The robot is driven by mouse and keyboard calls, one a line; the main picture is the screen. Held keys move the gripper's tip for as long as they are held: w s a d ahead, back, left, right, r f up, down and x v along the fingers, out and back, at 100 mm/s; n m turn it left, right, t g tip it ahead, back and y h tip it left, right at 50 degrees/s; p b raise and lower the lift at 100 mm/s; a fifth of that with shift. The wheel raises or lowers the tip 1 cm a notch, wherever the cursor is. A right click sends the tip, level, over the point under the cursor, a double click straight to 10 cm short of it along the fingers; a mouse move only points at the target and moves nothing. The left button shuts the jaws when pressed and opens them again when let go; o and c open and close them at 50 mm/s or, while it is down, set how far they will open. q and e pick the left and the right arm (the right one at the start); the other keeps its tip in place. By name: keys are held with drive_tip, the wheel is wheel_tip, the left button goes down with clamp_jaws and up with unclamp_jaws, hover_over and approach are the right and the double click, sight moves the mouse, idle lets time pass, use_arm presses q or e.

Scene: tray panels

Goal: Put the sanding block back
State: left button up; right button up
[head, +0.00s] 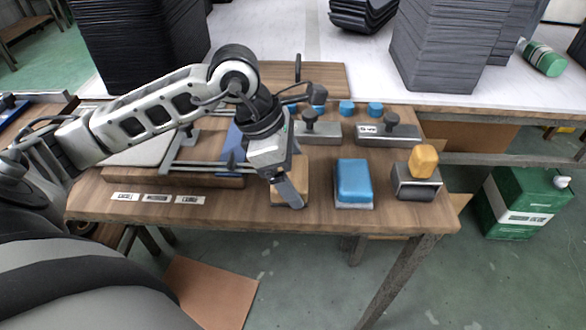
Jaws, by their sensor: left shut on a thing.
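My left gripper (289,196) reaches down to the front middle of the wooden bench. It is shut on a tan block (301,179), which appears to be the sanding block; the fingers hide much of it. I cannot tell whether the block touches the bench. A blue block on a pale base (354,184) sits just to the right of it. Further right, a yellow block (423,161) rests on a grey metal block (416,184). My right gripper is not in view.
Grey metal pieces with black knobs (318,130) (389,130) and small blue cylinders (346,107) stand behind. Flat panels and rails (195,167) lie to the left. Small labels (157,198) line the front edge. Tall dark stacks (447,45) stand further back.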

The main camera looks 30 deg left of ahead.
use_arm(q)
drive_tip(key=shift+f+b, duration=0.25)
drive_tip(key=shift+b, duration=0.1)
drive_tip(key=o, duration=1.1)
drive_tip(key=shift+r, duration=0.1)
drive_tip(key=shift+o, duration=0.2)
drive_tip(key=shift+r+p, duration=0.4)
drive_tip(key=shift+p, duration=0.1)
drive_tip(key=v, duration=1.1)
drive_tip(key=shift+r+p, duration=0.3)
drive_tip(key=shift+p, duration=0.05)
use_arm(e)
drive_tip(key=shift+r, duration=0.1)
use_arm(q)
drive_tip(key=shift+s+a, duration=0.1)
drive_tip(key=shift+a, duration=0.05)
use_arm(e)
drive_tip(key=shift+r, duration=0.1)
